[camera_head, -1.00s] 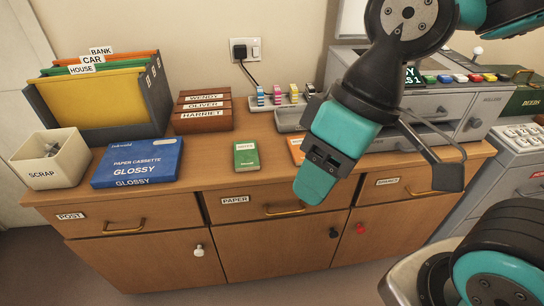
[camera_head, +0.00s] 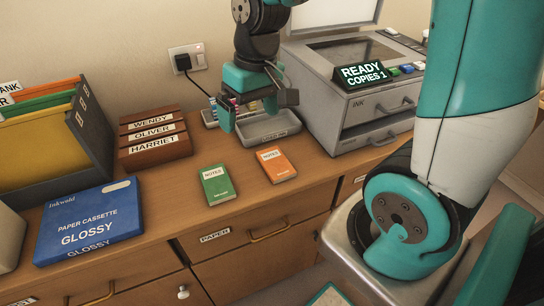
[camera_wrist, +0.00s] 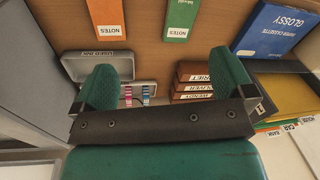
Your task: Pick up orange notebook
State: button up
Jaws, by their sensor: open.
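The orange notebook (camera_head: 277,165), labelled NOTES, lies flat on the wooden cabinet top (camera_head: 240,222), just right of a green notebook (camera_head: 217,184). In the wrist view the orange notebook (camera_wrist: 106,17) is at the top edge and partly cut off. My gripper (camera_head: 258,106) is open and empty, behind the orange notebook and above the grey tray. In the wrist view my two teal fingers (camera_wrist: 155,85) stand wide apart with nothing between them.
The grey tray (camera_head: 250,136) and copier (camera_head: 318,108) stand behind and right. Name-labelled brown boxes (camera_head: 154,140), a blue paper cassette (camera_head: 90,222) and a file holder (camera_head: 95,120) are left. Bare wood surrounds the notebooks.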

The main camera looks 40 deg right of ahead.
jog(key=w+d+f+m+h, duration=0.1)
jog(key=w+d+f+m, duration=0.25)
jog(key=d, duration=0.55)
send_over(275, 161)
jog(key=shift+g, duration=0.3)
notch_tip(275, 161, down, 12)
jog(key=shift+r+b, duration=0.25)
jog(key=shift+b, duration=0.1)
jog(key=shift+f, duration=2.95)
jog(key=c, duration=1)
jog(key=shift+r, duration=0.15)
